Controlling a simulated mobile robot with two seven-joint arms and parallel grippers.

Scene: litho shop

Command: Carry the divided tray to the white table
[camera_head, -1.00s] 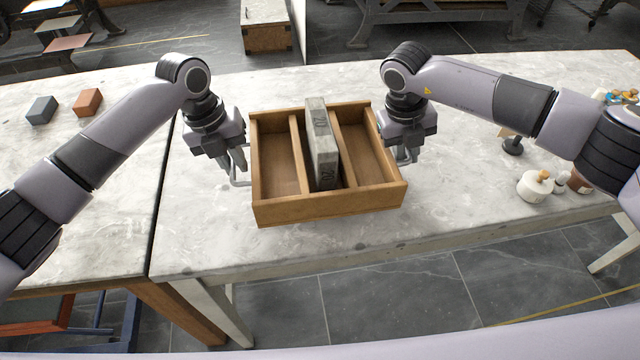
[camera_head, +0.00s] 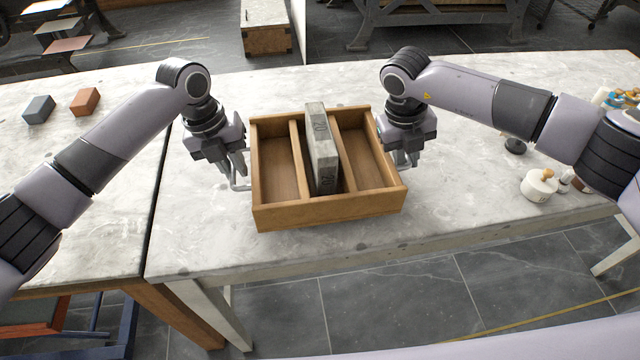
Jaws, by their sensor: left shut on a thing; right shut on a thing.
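The divided tray (camera_head: 330,213) is a wooden box with two dividers making three compartments. A grey stone block stands on edge in the middle compartment; the two side compartments are empty. My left gripper (camera_head: 240,180) is shut on the handle at the tray's left side. My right gripper (camera_head: 404,160) is shut at the tray's right side, where the handle is mostly hidden by the fingers. The tray looks level over the pale marble-like tabletop (camera_head: 480,200); I cannot tell whether it touches it. Which table the task calls white is not clear from the view.
The grey block (camera_head: 322,160) sticks up above the tray's rim. A grey block (camera_head: 39,109) and a reddish block (camera_head: 85,101) lie on the left table. A white jar (camera_head: 539,185) and small bottles stand at the right. The tabletop around the tray is clear.

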